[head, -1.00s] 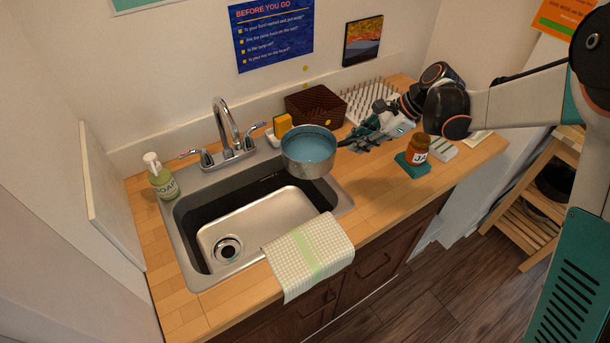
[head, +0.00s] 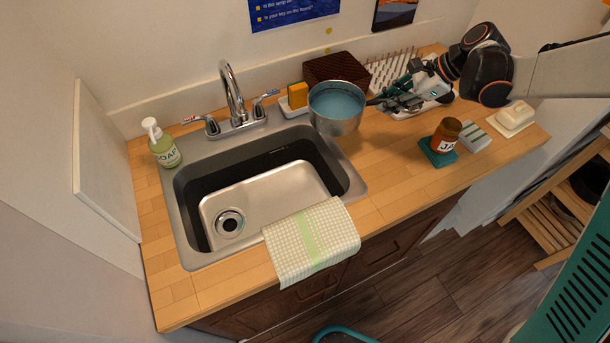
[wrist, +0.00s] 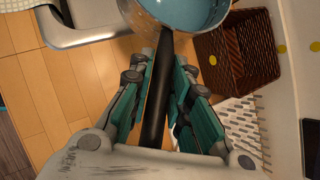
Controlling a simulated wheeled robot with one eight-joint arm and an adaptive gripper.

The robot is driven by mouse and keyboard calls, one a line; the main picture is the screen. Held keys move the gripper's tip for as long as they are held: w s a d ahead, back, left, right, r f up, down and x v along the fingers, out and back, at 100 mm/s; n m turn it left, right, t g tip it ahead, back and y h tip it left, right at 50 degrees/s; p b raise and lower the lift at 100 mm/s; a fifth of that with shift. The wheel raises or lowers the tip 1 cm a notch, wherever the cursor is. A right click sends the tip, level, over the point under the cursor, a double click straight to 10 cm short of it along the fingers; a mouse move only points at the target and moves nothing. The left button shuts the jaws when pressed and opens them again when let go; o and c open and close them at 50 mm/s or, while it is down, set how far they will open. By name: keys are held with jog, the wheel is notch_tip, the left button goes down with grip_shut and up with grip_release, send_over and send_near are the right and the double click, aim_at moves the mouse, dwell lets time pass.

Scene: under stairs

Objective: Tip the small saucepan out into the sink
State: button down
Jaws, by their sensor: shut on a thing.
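The small saucepan (head: 337,122) is a metal pan with a blue interior or blue contents; I cannot tell which. It is upright, above the sink's back right edge and the counter. My gripper (head: 384,100) is shut on its dark handle, which runs between the fingers in the wrist view (wrist: 157,85). The pan's side also shows at the top of the wrist view (wrist: 165,15). The sink (head: 265,201) is a steel basin with a drain at its lower left, and it looks empty. The faucet (head: 232,95) stands behind it.
A checked towel (head: 312,242) hangs over the sink's front edge. A soap bottle (head: 162,145) stands at left. A sponge in a holder (head: 297,97), a brown basket (head: 337,70) and a drying rack (head: 392,68) line the back. A jar (head: 445,137) stands to the right.

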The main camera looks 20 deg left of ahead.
jog(key=shift+w+f+b, duration=0.15)
jog(key=shift+f+b, duration=0.15)
jog(key=shift+f, duration=0.35)
notch_tip(320, 180, down, 7)
jog(key=b, duration=0.7)
jog(key=shift+r, duration=0.1)
jog(key=s+a+r+n+t+p, duration=0.1)
jog(key=s+r+n+t, duration=0.1)
jog(key=s+t, duration=0.3)
jog(key=shift+s+a+r+h, duration=0.25)
jog(key=shift+s+r, duration=0.25)
jog(key=shift+s, duration=0.8)
jog(key=shift+s+r+t, duration=0.2)
jog(key=shift+s+t, duration=0.1)
jog(key=shift+s, duration=0.4)
